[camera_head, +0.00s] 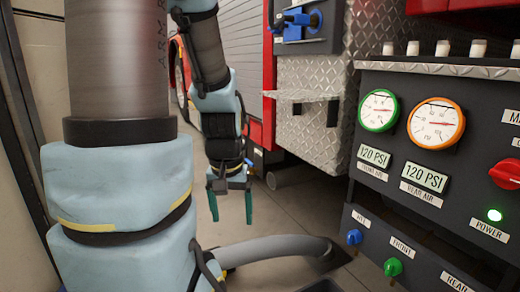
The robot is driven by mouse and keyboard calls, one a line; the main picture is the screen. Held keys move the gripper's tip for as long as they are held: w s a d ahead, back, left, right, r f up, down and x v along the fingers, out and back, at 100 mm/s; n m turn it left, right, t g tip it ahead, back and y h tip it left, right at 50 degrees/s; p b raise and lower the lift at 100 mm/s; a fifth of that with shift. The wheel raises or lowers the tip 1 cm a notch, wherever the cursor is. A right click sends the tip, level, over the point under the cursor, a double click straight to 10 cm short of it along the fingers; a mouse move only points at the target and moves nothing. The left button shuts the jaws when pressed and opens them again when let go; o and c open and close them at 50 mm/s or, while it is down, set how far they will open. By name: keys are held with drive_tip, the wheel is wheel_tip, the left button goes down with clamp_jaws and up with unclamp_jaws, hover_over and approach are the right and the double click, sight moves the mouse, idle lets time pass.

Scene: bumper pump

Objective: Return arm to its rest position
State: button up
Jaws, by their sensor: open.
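My gripper (231,206) hangs in the middle left of the view, with its two green fingers pointing down and apart. It is open and empty, above the grey floor. My arm, in light blue covers with dark joints, fills the left of the view and reaches over to the gripper. The gripper appears clear of the truck and the control panel.
A red truck with diamond plate (310,75) stands behind. A grey hose (275,247) lies low.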

wheel_tip(320, 180, up, 38)
drive_tip(key=p, duration=3.8)
drive_tip(key=shift+s, duration=0.3)
